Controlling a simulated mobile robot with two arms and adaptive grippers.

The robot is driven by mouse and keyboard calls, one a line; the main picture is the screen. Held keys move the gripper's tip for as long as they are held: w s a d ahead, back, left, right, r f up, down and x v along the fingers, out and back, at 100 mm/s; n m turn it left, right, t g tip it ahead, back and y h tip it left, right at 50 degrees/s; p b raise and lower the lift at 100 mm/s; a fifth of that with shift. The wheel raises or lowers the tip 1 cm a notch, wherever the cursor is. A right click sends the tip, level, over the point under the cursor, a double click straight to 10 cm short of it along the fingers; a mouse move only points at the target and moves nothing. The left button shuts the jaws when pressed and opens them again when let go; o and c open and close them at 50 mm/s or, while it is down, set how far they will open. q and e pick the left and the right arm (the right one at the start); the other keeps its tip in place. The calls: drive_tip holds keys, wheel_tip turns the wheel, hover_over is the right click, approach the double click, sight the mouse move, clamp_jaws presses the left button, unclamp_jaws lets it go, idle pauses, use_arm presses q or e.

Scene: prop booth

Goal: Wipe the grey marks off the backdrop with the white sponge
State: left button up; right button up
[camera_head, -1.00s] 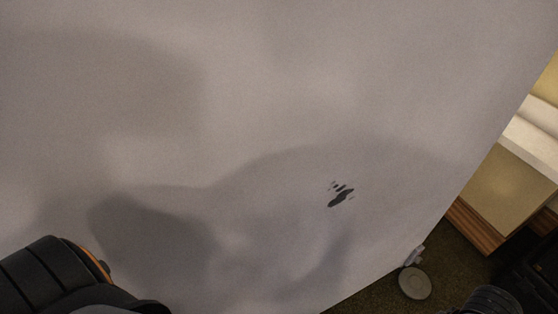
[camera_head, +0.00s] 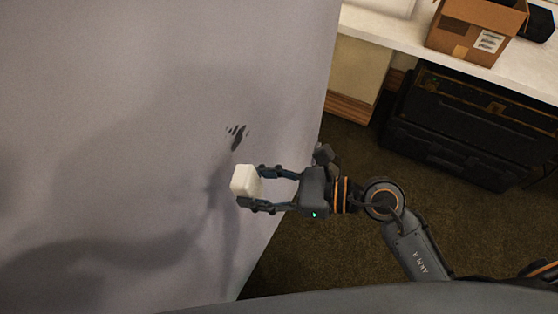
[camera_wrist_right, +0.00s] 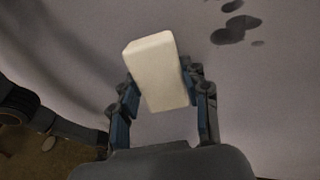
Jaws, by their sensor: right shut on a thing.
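The white sponge (camera_head: 245,181) is a small pale block between the fingers of my right gripper (camera_head: 257,187). The gripper is shut on it. The right wrist view also shows the sponge (camera_wrist_right: 158,72), a little tilted, between the two fingers. The dark grey marks (camera_head: 237,136) are on the backdrop (camera_head: 180,90), just above the sponge in the head view. In the right wrist view the marks (camera_wrist_right: 233,27) lie to the upper right of the sponge, uncovered. I cannot tell whether the sponge touches the backdrop. My left gripper is not in view.
The backdrop's right edge runs down beside my right arm. Dark carpet (camera_head: 350,180) lies beyond it. A white counter (camera_head: 400,32) at the back holds an open cardboard box (camera_head: 474,30). A black case (camera_head: 455,125) stands under the counter.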

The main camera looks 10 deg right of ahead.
sight(229, 144)
drive_tip(key=w+d+r+m+t, duration=0.2)
drive_tip(key=w+d+m+t, duration=0.1)
drive_tip(key=d+t, duration=0.15)
drive_tip(key=shift+t, duration=0.45)
drive_tip(key=shift+p+x, duration=1.2)
drive_tip(key=shift+x, duration=1.6)
drive_tip(key=shift+s+a+f, duration=0.1)
drive_tip(key=shift+f, duration=0.05)
drive_tip(key=shift+x, duration=0.95)
